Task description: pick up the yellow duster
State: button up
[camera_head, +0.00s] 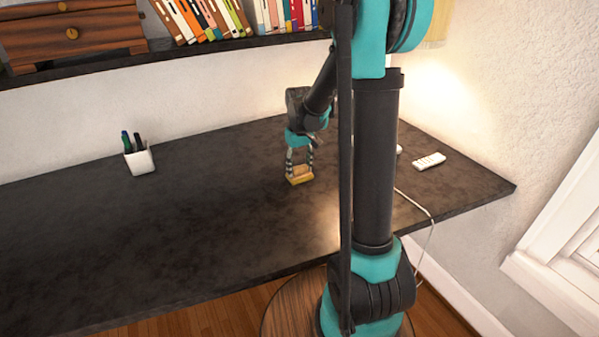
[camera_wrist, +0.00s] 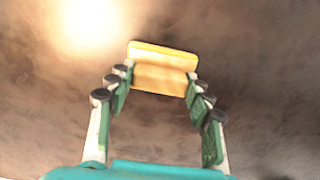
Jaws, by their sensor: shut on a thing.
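The yellow duster (camera_head: 300,176) is a small yellow block on the dark desk in the head view. My gripper (camera_head: 300,166) points down over it, with its fingers at the duster's two sides. In the wrist view the duster (camera_wrist: 162,72) lies between the fingertips of my gripper (camera_wrist: 158,85), which is shut on it. From these frames I cannot tell whether the duster is touching the desk or just above it.
A white cup with pens (camera_head: 139,160) stands on the desk (camera_head: 200,220) to the left. A white remote-like object (camera_head: 429,161) lies near the right edge. A shelf (camera_head: 180,54) with books and a wooden box hangs above.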

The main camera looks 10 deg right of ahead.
aim_at(300, 167)
jog(key=shift+r, duration=0.1)
notch_tip(300, 167, up, 20)
dwell(0.5)
jog(key=o, duration=0.5)
jog(key=shift+c, duration=1.3)
